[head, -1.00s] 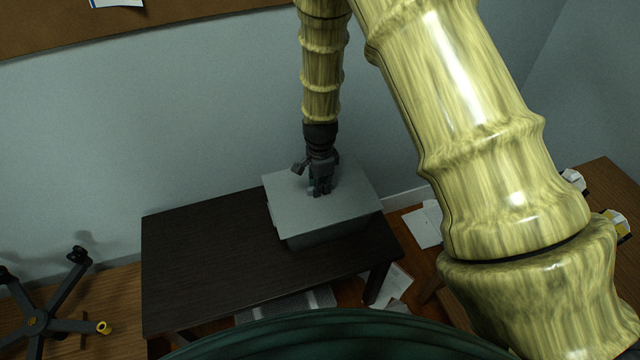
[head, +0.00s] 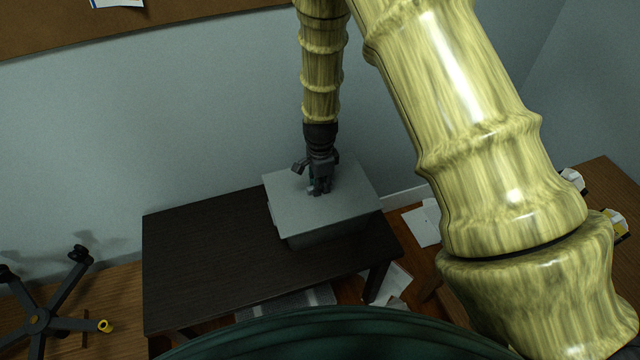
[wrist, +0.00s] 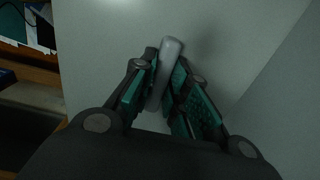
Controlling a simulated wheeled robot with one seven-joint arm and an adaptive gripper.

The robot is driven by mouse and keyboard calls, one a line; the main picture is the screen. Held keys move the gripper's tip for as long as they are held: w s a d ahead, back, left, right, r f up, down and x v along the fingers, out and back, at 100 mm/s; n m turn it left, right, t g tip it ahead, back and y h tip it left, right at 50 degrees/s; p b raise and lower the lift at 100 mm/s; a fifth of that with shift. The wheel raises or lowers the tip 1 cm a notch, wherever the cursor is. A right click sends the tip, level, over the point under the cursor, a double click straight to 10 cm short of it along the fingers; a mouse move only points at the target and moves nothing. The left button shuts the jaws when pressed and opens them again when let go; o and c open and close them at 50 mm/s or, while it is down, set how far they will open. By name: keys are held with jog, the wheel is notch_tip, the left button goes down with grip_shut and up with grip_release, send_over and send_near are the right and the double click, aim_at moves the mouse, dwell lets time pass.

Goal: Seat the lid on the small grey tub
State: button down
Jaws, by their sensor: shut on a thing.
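The pale grey lid (head: 333,216) lies over the small grey tub (head: 318,236) on the dark table. Only part of the tub's side shows below the lid's near edge, and I cannot tell whether the lid is fully seated. My gripper (head: 319,191) points down at the middle of the lid. In the wrist view my gripper (wrist: 165,82) is shut on the grey handle (wrist: 170,62) of the lid (wrist: 110,50), with teal pads on both sides of it.
The dark table (head: 200,255) is bare to the left of the tub. The wall (head: 150,130) stands close behind. A chair base (head: 40,318) is on the floor at left. Papers (head: 425,222) lie on the floor at right, near a wooden desk (head: 600,190).

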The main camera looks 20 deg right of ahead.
jog(key=shift+f, duration=0.85)
jog(key=c, duration=1.3)
grip_release()
notch_tip(320, 180, up, 12)
jog(key=shift+r, duration=0.1)
